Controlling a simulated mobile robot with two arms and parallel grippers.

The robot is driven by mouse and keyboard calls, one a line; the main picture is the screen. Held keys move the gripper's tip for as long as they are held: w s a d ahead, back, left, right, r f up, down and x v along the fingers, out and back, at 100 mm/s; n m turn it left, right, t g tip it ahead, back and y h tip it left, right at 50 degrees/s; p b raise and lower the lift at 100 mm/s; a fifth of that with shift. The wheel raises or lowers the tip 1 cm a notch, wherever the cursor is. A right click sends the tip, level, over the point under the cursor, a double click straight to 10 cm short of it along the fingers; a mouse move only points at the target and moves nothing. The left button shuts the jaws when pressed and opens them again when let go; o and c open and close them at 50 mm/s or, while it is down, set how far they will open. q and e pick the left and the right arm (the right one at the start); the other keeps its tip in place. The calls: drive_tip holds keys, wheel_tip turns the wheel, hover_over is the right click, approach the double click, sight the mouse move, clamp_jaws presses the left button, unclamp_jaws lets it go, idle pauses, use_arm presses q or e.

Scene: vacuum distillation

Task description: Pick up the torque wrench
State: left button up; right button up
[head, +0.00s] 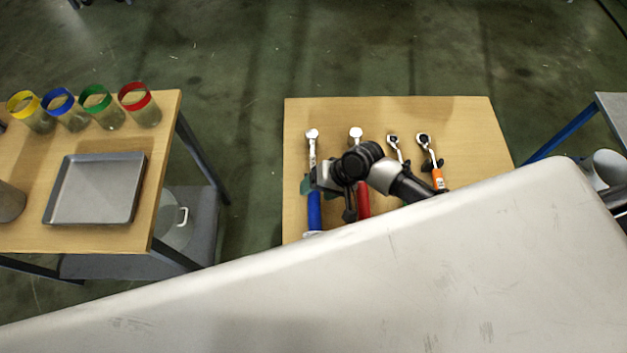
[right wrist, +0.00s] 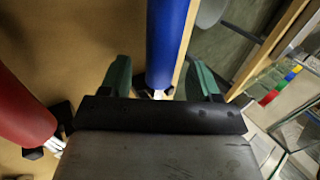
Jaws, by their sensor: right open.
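Several wrenches with ratchet heads lie side by side on a wooden table. The wrench on the left has a blue handle (head: 314,211); the one beside it has a red handle (head: 363,199). Farther right are a wrench with a mostly hidden handle (head: 395,145) and an orange-handled one (head: 437,178). Which is the torque wrench I cannot tell. My right gripper (head: 318,188) is over the blue-handled wrench. In the right wrist view its green fingers (right wrist: 160,80) are open, one on each side of the blue handle (right wrist: 167,38); contact is unclear. My left gripper is not in view.
The wooden table (head: 465,115) has bare surface along its back. Dark holders (head: 436,164) support wrenches. A second table at left carries a grey tray (head: 97,188) and several colour-rimmed jars (head: 141,105). A large pale surface covers the front of the head view.

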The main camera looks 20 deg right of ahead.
drive_tip(key=shift+w+a+f, duration=0.1)
drive_tip(key=shift+a+f, duration=0.2)
drive_tip(key=shift+f, duration=0.1)
drive_tip(key=shift+a+f, duration=0.1)
drive_tip(key=shift+f, duration=0.1)
drive_tip(key=c, duration=0.4)
clamp_jaws()
drive_tip(key=shift+w+r, duration=0.1)
drive_tip(key=shift+r, duration=0.05)
drive_tip(key=shift+r, duration=0.1)
